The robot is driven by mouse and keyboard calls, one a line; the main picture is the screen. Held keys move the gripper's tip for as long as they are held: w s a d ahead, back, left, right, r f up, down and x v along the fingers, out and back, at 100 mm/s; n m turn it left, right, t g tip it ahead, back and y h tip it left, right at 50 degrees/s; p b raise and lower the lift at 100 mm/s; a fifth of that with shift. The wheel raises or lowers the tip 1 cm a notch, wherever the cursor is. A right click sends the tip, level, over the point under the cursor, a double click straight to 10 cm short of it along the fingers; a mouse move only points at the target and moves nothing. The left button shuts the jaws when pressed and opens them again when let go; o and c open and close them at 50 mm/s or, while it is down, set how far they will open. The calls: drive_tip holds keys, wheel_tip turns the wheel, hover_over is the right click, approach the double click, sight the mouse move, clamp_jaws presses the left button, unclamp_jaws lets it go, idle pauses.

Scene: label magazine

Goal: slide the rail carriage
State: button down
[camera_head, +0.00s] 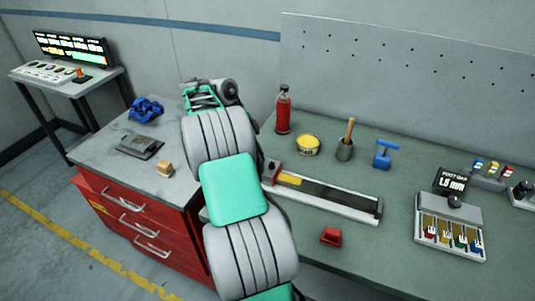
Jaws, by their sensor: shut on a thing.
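The rail (345,207) is a long, low, light-grey track with a dark inner strip, lying on the green-grey bench right of my arm. A yellow patch (290,180) marks its left part. A small red and grey block (270,172) is at the rail's left end, partly behind my arm; it may be the carriage, but I cannot tell for sure. My grey and green arm crosses the middle of the view and covers the area left of the rail. I cannot make out my gripper's fingers, nor any contact with the block.
A red block (331,236) lies in front of the rail. Behind it stand a red extinguisher (283,110), a yellow tin (307,145), a grey cup (345,149) and a blue T-handle (386,156). A slotted tray (450,236) is at right. A red drawer cabinet (135,215) is at left.

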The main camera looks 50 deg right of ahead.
drive_tip(key=shift+w, duration=0.3)
drive_tip(key=c, duration=1.2)
unclamp_jaws()
drive_tip(key=shift+s, duration=0.1)
drive_tip(key=shift+o, duration=0.2)
drive_tip(key=p+v, duration=0.3)
drive_tip(key=v, duration=0.4)
drive_tip(key=shift+r, duration=0.4)
